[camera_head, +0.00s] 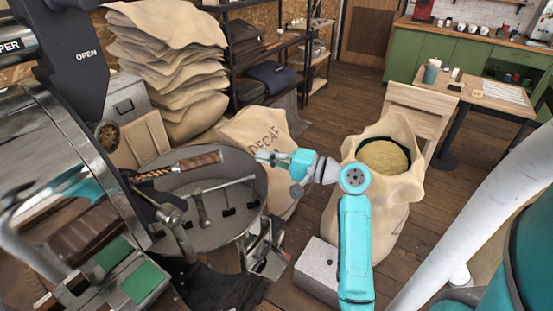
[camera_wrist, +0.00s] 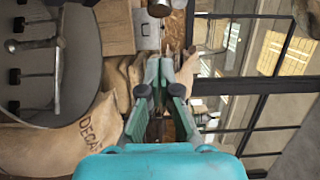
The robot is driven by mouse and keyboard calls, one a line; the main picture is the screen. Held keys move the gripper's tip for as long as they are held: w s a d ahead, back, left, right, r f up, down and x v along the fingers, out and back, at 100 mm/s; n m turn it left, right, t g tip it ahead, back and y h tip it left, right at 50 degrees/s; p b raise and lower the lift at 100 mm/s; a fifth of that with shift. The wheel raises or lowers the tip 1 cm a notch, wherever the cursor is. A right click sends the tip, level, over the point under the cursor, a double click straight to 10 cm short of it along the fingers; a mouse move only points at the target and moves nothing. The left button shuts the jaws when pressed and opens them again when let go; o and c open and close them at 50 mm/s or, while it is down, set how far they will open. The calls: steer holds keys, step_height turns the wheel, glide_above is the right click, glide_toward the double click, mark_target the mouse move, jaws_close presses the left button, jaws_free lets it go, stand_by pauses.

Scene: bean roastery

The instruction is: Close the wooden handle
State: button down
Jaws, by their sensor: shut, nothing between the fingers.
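The wooden handle (camera_head: 198,162) is a brown grip on a coiled metal stem. It juts to the right from the roaster front, above the round metal cooling tray (camera_head: 225,236). My gripper (camera_head: 260,156) is shut and empty, to the right of the handle's tip near the tray's right rim; it appears apart from the handle. In the wrist view my gripper (camera_wrist: 166,60) also shows with its fingers together. The wooden handle cannot be made out clearly there. The tray (camera_wrist: 78,80) fills the upper left of that view.
The metal roaster drum (camera_head: 75,165) stands at the left. A DECAF sack (camera_head: 262,130) is close behind my gripper, and an open sack of beans (camera_head: 385,205) stands to the right. Stacked sacks (camera_head: 175,70) are behind.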

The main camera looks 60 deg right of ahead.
mark_target(189, 168)
steer(key=w+a, duration=0.4)
steer(key=w, duration=0.2)
steer(key=shift+w+a, duration=0.35)
steer(key=shift+w, duration=0.05)
steer(key=w+a, duration=0.1)
steer(key=a, duration=0.2)
steer(key=w+a, duration=0.2)
steer(key=a, duration=0.1)
steer(key=w+a, duration=0.2)
steer(key=a, duration=0.1)
steer(key=shift+w+a, duration=0.15)
steer(key=shift+w, duration=0.1)
steer(key=shift+a, duration=0.15)
steer(key=shift+w+a+r, duration=0.1)
